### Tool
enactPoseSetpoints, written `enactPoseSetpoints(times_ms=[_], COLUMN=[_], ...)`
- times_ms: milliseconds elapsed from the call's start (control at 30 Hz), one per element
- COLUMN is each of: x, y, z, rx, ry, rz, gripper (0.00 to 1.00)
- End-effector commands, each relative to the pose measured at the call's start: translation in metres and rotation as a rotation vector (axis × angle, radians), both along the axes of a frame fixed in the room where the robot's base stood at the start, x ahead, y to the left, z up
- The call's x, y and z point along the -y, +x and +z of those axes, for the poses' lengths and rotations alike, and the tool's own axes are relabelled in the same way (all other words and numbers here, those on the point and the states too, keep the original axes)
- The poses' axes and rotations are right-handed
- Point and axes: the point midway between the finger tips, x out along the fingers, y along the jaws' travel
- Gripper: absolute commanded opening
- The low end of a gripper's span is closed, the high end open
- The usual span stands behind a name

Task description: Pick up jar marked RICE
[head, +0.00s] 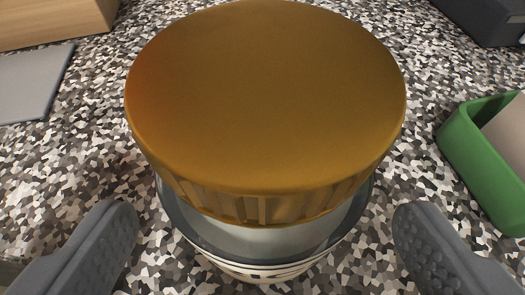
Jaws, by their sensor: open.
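A jar with a wide gold lid (265,95) stands upright in the middle of the head view, very close to the camera. Its clear body (262,240) shows below the lid, with a pale band lower down. Most of the body is hidden under the lid, and no word on it can be read. My gripper (262,245) is open. One grey finger is at the lower left and the other at the lower right, one on each side of the jar, with a visible gap to it on both sides.
The surface is speckled black, white and grey (85,165). A green container (480,165) is close on the right. A dark box (485,20) is at the top right. A wooden block (55,22) and a flat grey item (30,85) are at the upper left.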

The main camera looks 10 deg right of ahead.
Motion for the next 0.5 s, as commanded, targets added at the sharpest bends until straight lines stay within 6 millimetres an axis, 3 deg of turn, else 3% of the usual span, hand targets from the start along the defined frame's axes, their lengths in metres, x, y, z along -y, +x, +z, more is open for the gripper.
enactPoseSetpoints(times_ms=[300,500], x=[0.006,0.008], y=[0.03,0.04], z=[-0.022,-0.026], rx=[-0.003,-0.001], ry=[-0.001,-0.001], rz=[-0.003,-0.003], gripper=[0.87,0.87])
